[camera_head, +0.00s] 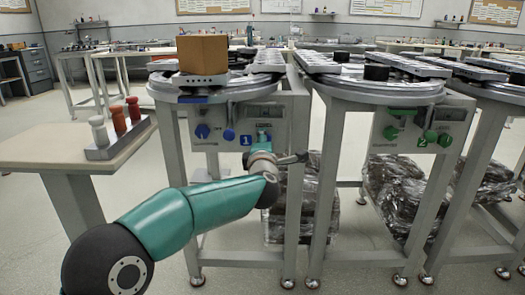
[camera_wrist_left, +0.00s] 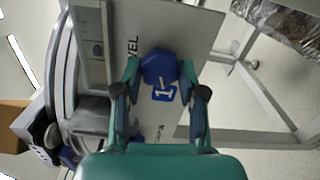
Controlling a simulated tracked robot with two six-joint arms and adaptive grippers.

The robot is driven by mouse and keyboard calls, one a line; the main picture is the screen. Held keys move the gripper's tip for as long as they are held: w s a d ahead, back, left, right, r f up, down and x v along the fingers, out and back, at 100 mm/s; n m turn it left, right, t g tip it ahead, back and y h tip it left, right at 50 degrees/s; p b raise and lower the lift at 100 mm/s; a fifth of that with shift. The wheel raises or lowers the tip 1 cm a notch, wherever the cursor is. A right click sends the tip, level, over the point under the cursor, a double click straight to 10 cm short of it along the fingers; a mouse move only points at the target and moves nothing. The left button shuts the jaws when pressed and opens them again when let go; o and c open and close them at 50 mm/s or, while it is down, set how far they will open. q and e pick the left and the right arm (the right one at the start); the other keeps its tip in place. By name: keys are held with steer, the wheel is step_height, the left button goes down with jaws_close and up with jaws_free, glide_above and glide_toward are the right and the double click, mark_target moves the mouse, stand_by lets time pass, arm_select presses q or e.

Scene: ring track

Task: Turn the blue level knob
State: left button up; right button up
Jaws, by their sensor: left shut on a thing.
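The blue level knob (camera_wrist_left: 158,66) sits on the grey panel (camera_wrist_left: 193,42) of the station, above a blue tag marked 1 (camera_wrist_left: 163,92) in the left wrist view. My left gripper (camera_wrist_left: 160,72) has a finger on each side of the knob and is shut on it. In the head view my left gripper (camera_head: 264,136) is at the right part of the panel, right of the blue tag, and covers the knob. Two other blue knobs (camera_head: 202,131) (camera_head: 229,135) are on the left of the panel. My right gripper is not in view.
A brown box (camera_head: 203,54) rests on the ring track above the panel. A second station with green knobs (camera_head: 430,135) stands to the right. Dark wrapped bundles (camera_head: 400,195) lie beneath.

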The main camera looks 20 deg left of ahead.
arm_select(q)
steer(key=shift+a+f+n+b, duration=0.3)
steer(key=shift+n+b, duration=0.2)
steer(key=shift+n, duration=0.5)
steer(key=o, duration=1.1)
steer(key=shift+o, duration=0.2)
steer(key=shift+d+r, duration=0.1)
steer(key=shift+s+d, duration=0.1)
steer(key=shift+s, duration=0.05)
steer(key=v, duration=1.1)
steer(key=shift+s, duration=0.35)
